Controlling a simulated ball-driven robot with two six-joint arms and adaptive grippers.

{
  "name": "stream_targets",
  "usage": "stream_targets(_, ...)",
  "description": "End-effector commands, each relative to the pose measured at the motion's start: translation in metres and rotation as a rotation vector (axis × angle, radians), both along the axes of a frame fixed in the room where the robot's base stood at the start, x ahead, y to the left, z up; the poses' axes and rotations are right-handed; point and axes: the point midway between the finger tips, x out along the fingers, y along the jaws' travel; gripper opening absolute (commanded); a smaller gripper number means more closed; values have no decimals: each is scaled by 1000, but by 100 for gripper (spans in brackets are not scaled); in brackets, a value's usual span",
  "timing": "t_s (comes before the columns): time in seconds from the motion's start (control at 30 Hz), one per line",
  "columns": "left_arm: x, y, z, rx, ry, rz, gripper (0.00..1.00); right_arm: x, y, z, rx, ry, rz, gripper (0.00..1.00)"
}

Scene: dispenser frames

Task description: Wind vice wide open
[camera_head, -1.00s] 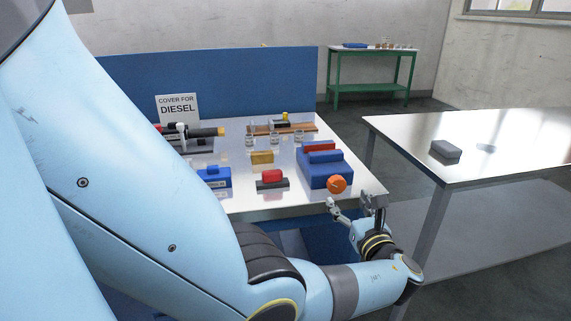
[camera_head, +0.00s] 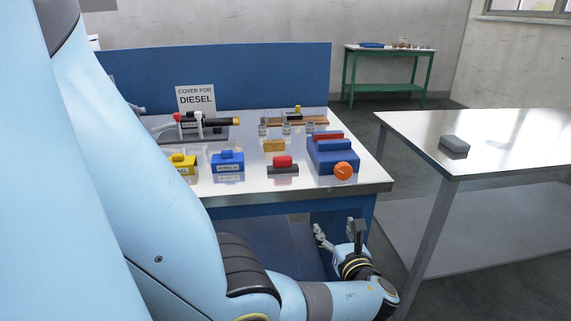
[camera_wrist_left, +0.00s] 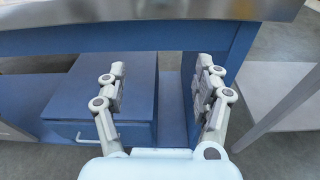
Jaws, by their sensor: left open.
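The vice (camera_head: 330,158) is a blue block with a red part on top, near the right front corner of the bench. Its round orange knob (camera_head: 343,170) faces the bench's front edge. How wide its jaws stand apart is too small to tell. My left gripper (camera_head: 338,230) is open and empty, below the knob and in front of the bench, lower than the bench top. In the left wrist view the gripper (camera_wrist_left: 162,72) has its fingers spread, with nothing between them; the vice is out of that view. My right gripper is not seen.
The bench top's metal edge (camera_wrist_left: 150,16) lies above the gripper, with a blue drawer unit (camera_wrist_left: 105,95) underneath. A red-topped block (camera_head: 283,166), a blue box (camera_head: 228,161) and a yellow box (camera_head: 182,164) stand left of the vice. Another table (camera_head: 500,140) stands to the right.

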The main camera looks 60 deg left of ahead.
Motion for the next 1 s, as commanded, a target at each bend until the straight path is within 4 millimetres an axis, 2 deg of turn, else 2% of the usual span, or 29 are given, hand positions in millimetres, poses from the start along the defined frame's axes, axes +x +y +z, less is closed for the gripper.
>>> stream_targets(0.1,-17,2,-23,-34,20,8,68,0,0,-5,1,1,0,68)
stream_targets(0.7,-102,1,-124,-261,63,81,68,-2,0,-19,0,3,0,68)
stream_targets(1.0,-139,-3,-162,-364,64,129,68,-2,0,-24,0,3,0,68)
